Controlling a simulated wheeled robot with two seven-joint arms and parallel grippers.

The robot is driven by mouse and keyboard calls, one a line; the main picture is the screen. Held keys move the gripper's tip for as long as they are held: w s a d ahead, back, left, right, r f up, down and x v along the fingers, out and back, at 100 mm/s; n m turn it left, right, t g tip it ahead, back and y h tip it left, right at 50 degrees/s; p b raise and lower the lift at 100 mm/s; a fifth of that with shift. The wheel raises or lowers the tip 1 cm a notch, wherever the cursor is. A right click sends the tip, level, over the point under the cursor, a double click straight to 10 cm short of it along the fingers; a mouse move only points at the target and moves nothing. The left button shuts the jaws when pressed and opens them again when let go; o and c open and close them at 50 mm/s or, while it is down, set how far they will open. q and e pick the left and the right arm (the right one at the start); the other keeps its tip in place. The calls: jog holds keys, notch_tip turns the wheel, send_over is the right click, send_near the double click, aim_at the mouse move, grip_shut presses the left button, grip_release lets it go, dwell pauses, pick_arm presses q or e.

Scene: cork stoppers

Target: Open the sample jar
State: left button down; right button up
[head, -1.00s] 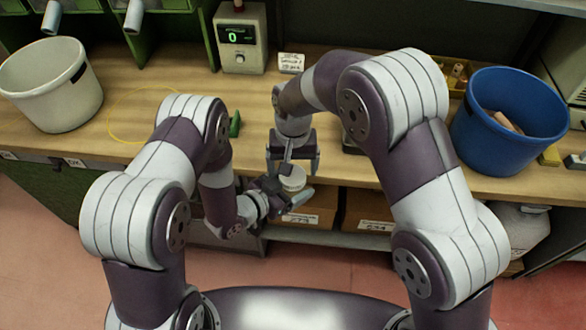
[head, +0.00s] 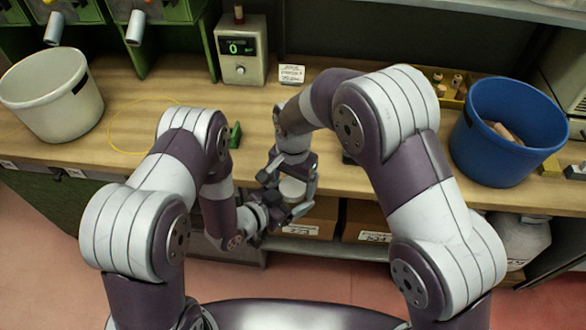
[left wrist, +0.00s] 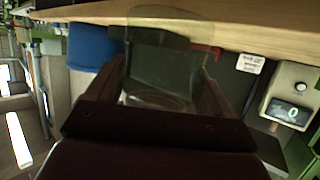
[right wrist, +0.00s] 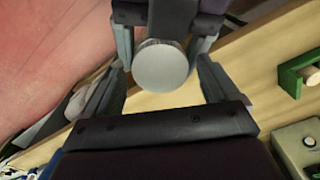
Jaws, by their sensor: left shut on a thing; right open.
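The sample jar shows in the head view as a small pale shape with a round whitish lid (head: 292,189), in front of the workbench edge. In the left wrist view its clear glass body (left wrist: 160,75) sits between the fingers. My left gripper (head: 284,208) is shut on the jar. My right gripper (head: 292,174) is open, above the jar. In the right wrist view the round grey-white lid (right wrist: 160,67) faces the camera, between and ahead of my right fingers, with gaps on both sides. Whether the fingers are level with the lid I cannot tell.
The wooden workbench (head: 150,100) lies behind the grippers. A white bucket (head: 55,100) stands at left, a blue bucket (head: 500,140) at right. A scale-like box with a green display (head: 242,55) and a small card (head: 291,74) stand at the back. Labelled boxes (head: 305,222) sit below the bench.

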jog(key=shift+s+f, duration=0.1)
jog(key=shift+f, duration=0.15)
jog(key=c, duration=1.1)
jog(key=n, duration=0.3)
jog(key=o, duration=1.2)
jog(key=shift+c, duration=0.2)
